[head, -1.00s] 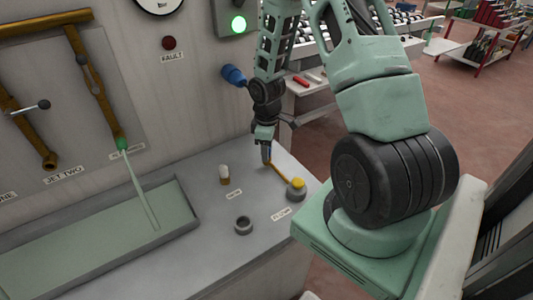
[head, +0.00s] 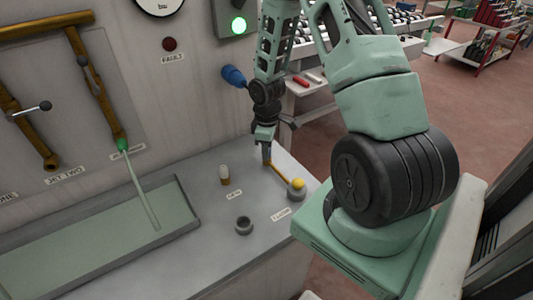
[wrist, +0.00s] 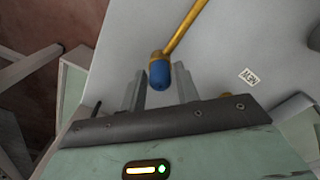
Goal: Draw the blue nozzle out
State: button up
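The blue nozzle (wrist: 160,73) shows in the wrist view at the end of a brass rod (wrist: 184,28). It lies between the two fingers of my gripper (wrist: 159,88), with a finger close on each side. Whether the fingers press on it or stand just clear, I cannot tell. In the head view my gripper (head: 267,156) points down over the right end of the grey bench, at the rod's end. The rod (head: 280,172) runs from there to a yellow-topped round mount (head: 297,189). The fingers mostly hide the nozzle in this view.
On the bench stand a small pale-topped brass peg (head: 225,176) and an empty dark ring socket (head: 243,225). A shallow tray (head: 190,222) lies to the left under brass pipes. A blue knob (head: 233,76) sticks out of the wall near my arm.

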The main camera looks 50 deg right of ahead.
grip_shut()
jog(key=shift+r+p, duration=0.75)
jog(key=shift+r+p, duration=1.7)
jog(key=shift+r, duration=0.2)
jog(key=shift+r+p, duration=1.8)
jog(key=shift+r, duration=0.15)
